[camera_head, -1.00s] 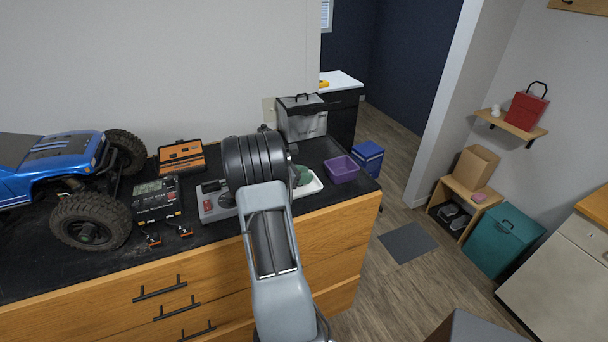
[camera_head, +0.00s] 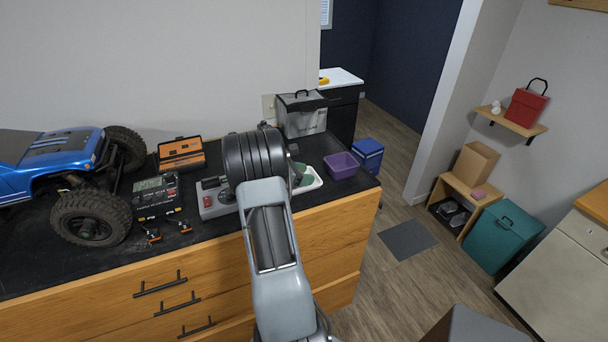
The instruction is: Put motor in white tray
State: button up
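The white tray (camera_head: 314,184) lies on the black bench top, to the right of my arm and partly hidden by it. A green item (camera_head: 299,174) shows over or in the tray; I cannot tell which. No motor can be made out; it may be hidden behind my arm. My gripper is not visible, since my grey arm with its dark ribbed joint covers the middle of the bench.
A purple bin (camera_head: 341,165) stands right of the tray. A grey toolbox (camera_head: 302,116) is behind.

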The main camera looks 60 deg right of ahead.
jog(key=shift+s+a+f, duration=0.1)
jog(key=shift+f, duration=0.35)
jog(key=shift+r+p, duration=0.5)
jog(key=shift+r, duration=0.05)
jog(key=b+v, duration=0.3)
jog(key=v, duration=0.9)
jog(key=shift+r, duration=0.15)
jog(key=s+a+r+m+t+y, duration=0.1)
jog(key=s+a+m+t+y, duration=0.1)
jog(key=a, duration=1)
jog(key=s+a+r+m+t+y, duration=0.1)
jog(key=a+m+t+y, duration=0.4)
jog(key=a, duration=0.7)
jog(key=s+a+r+m+t+y, duration=0.2)
jog(key=a+t, duration=0.4)
jog(key=a, duration=0.6)
jog(key=shift+s+m+y, duration=0.9)
jog(key=shift+s+y, duration=0.05)
jog(key=shift+y, duration=0.05)
jog(key=shift+a, duration=0.1)
jog(key=shift+f+b, duration=0.3)
jog(key=shift+b, duration=0.05)
